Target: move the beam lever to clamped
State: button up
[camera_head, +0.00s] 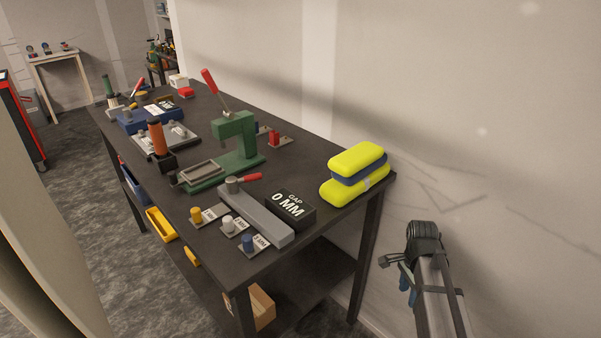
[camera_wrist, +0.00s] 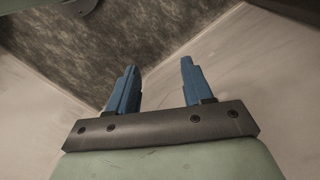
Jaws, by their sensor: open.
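A long grey beam (camera_head: 262,217) lies on the near part of the dark bench. A short lever with a red grip (camera_head: 250,177) sits on a round pivot at its far end, the grip pointing right; I take this for the beam lever. I cannot tell from its pose whether it is clamped. My gripper (camera_head: 405,285) is off the bench's right end, low near the wall and well apart from the lever. In the wrist view my gripper (camera_wrist: 158,82) has two blue fingers spread apart with nothing between them. No lever or beam shows in that view.
A black block reading "GAP 0 MM" (camera_head: 291,207) stands right of the beam. A green press (camera_head: 236,145) with a raised red-gripped lever stands behind. Several small knobbed pieces line the near edge.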

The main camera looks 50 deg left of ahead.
jog(key=s+a+r+m+t, duration=0.1)
jog(key=s+a+r, duration=0.1)
jog(key=a+r, duration=0.95)
notch_tip(320, 180, up, 29)
jog(key=n+y, duration=0.3)
jog(key=n, duration=0.1)
send_over(253, 175)
jog(key=d, duration=0.3)
jog(key=shift+t, duration=0.3)
jog(key=a+f, duration=0.1)
jog(key=f, duration=0.3)
jog(key=a+f, duration=0.1)
jog(key=f, duration=0.4)
jog(key=a+f, duration=0.1)
jog(key=f, duration=0.3)
jog(key=shift+f, duration=0.25)
grip_shut()
